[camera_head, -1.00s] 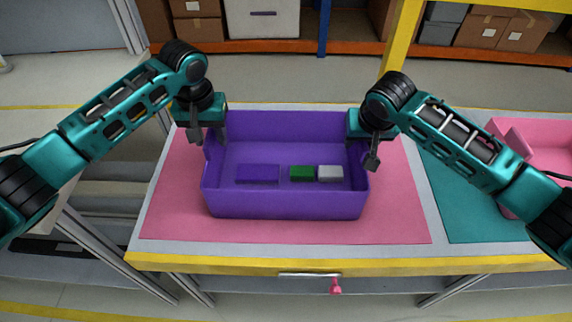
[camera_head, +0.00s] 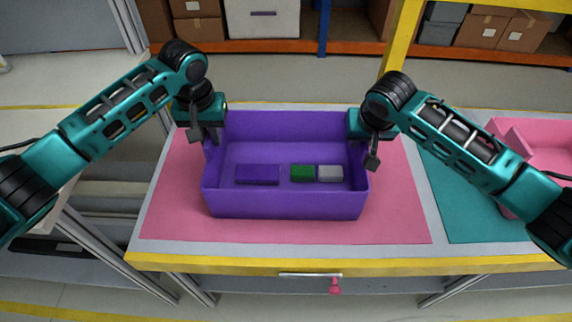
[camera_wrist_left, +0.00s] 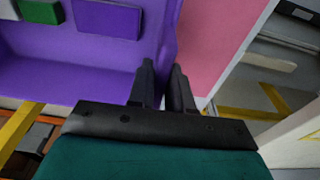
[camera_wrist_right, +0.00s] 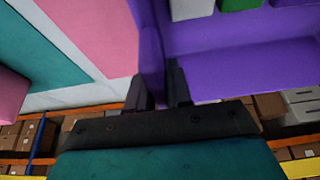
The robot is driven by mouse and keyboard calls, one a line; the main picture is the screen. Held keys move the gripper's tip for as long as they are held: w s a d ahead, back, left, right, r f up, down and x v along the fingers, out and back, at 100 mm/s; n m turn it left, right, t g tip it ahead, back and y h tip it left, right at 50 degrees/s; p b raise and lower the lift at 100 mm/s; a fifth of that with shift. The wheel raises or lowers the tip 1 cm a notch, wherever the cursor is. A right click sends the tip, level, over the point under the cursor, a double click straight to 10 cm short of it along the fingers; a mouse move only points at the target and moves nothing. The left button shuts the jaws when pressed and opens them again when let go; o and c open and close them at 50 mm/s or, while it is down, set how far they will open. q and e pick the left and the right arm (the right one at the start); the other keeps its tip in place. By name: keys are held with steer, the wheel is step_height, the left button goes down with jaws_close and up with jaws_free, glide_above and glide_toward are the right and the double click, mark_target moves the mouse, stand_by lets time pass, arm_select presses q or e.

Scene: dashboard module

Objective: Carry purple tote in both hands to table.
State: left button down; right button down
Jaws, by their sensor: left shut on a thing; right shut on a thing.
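The purple tote (camera_head: 285,206) is on or just above the pink mat (camera_head: 400,215) on the table (camera_head: 190,250); I cannot tell if it touches. Inside it lie a flat purple block (camera_head: 258,174), a green block (camera_head: 302,172) and a light grey block (camera_head: 330,173). My left gripper (camera_head: 208,138) is shut on the tote's left wall, and the wall shows between its fingers in the left wrist view (camera_wrist_left: 166,88). My right gripper (camera_head: 372,150) is shut on the right wall, also seen in the right wrist view (camera_wrist_right: 158,85).
A teal mat (camera_head: 465,215) and a pink tote (camera_head: 550,150) are at the right on the table. A yellow post (camera_head: 402,45) stands behind the table. A shelf with cardboard boxes (camera_head: 490,30) is at the back. A pink knob (camera_head: 335,286) sits below the table's front edge.

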arm_select(q)
steer(key=shift+r, duration=0.2)
arm_select(e)
steer(key=shift+r, duration=0.2)
